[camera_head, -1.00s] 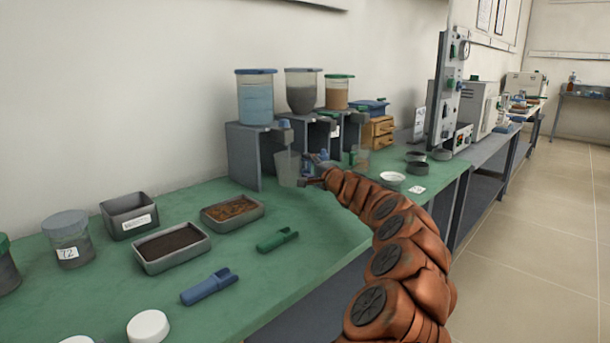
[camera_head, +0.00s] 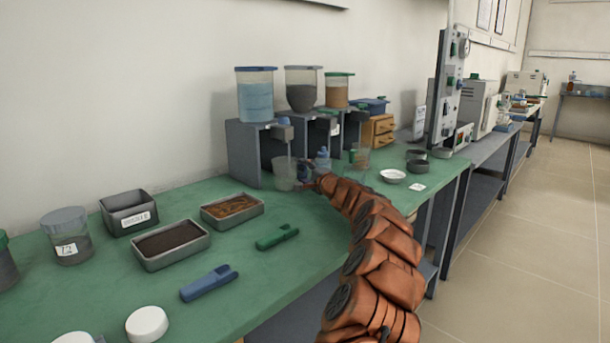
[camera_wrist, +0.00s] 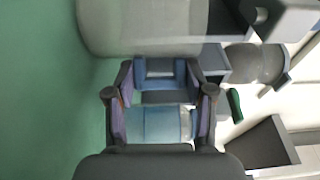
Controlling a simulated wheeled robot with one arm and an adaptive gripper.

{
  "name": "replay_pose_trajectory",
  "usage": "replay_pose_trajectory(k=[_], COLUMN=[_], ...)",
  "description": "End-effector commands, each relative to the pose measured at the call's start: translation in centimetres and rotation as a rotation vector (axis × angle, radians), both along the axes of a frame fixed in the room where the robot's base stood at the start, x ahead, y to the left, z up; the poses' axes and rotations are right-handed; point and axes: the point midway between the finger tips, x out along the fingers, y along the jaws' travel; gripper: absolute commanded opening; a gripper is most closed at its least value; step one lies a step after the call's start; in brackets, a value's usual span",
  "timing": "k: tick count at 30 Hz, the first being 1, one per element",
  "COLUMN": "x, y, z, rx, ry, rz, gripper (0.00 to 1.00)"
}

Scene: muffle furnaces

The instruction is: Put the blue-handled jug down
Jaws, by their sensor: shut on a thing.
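The blue-handled jug (camera_head: 284,173) is a translucent cup in front of the first dispenser, below its spout. My gripper (camera_head: 309,182) is at its right side, shut on the jug's handle. In the wrist view, the blue handle (camera_wrist: 158,123) lies between the two fingers of my gripper (camera_wrist: 161,112), and the large grey shape above is probably the jug's body (camera_wrist: 143,25). The jug looks upright and low over the green bench (camera_head: 190,200). I cannot tell whether its base touches the bench.
Three dispensers, with blue (camera_head: 256,95), grey (camera_head: 303,90) and tan (camera_head: 338,90) contents, stand on grey stands behind. A blue-topped container (camera_head: 322,158) and a green-handled jug (camera_head: 360,157) stand close right. Trays (camera_head: 172,252) and scoops (camera_head: 209,284) lie front left; bare bench lies between.

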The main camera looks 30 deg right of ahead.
Motion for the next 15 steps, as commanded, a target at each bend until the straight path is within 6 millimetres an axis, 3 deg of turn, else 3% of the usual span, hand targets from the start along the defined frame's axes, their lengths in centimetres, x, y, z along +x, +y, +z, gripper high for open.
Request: replay_pose_trajectory(k=[11,12,15], x=[-0.02,-0.02,-0.02], y=[-0.03,-0.04,-0.04], z=[-0.35,-0.36,-0.27], rx=[-0.001,-0.001,-0.001], ry=[-0.001,-0.001,-0.001], rz=[-0.001,-0.001,-0.001], gripper=[0.19,0.54,0.65])
